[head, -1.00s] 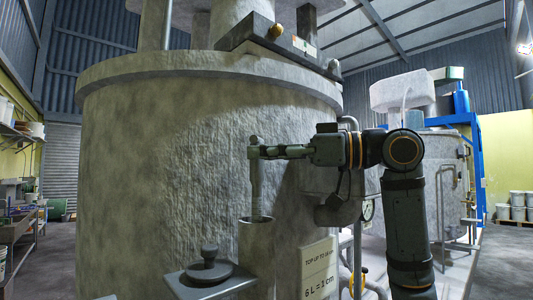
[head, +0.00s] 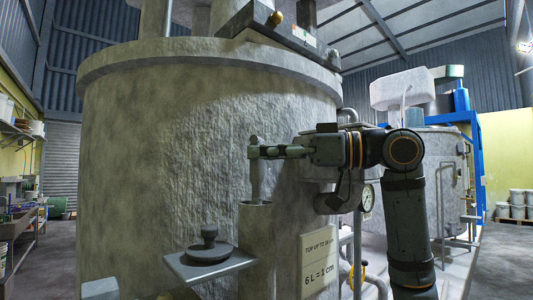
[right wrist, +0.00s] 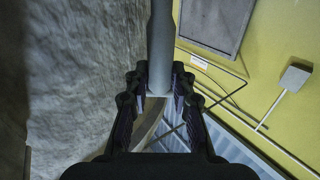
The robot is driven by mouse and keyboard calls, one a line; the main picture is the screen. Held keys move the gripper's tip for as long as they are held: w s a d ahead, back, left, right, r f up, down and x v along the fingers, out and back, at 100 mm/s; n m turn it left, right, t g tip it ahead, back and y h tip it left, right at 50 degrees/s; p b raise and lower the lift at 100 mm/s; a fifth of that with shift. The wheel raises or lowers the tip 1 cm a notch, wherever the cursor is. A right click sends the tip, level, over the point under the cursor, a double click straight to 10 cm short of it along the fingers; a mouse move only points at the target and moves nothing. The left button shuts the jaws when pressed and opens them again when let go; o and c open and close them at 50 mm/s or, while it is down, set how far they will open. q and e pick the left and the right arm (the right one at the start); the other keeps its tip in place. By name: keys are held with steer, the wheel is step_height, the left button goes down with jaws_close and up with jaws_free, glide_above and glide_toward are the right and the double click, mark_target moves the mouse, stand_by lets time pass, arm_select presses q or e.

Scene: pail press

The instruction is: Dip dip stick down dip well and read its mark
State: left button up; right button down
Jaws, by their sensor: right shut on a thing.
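My right gripper (head: 257,152) is shut on the upper end of the grey dip stick (head: 256,182). In the right wrist view the stick (right wrist: 160,40) stands between the two fingers (right wrist: 159,88). The stick is upright, and its lower part is hidden inside the dip well (head: 257,245), a grey upright tube in front of the big tank. Only a short length shows between gripper and well mouth. No mark on the stick is readable. My left gripper is not in view.
A dark knobbed cap (head: 209,246) rests on a small shelf (head: 190,273) left of the well. A sign (head: 319,268) reading "6 L = 1 cm" is right of it. The large rough tank (head: 170,160) stands close behind; a gauge (head: 368,197) and pipes are at the right.

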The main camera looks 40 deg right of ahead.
steer(key=shift+f+b, duration=0.65)
steer(key=shift+f, duration=0.15)
steer(key=shift+r, duration=0.1)
stand_by(0.6)
step_height(320, 180, up, 24)
steer(key=p, duration=2.3)
steer(key=shift+p, duration=0.4)
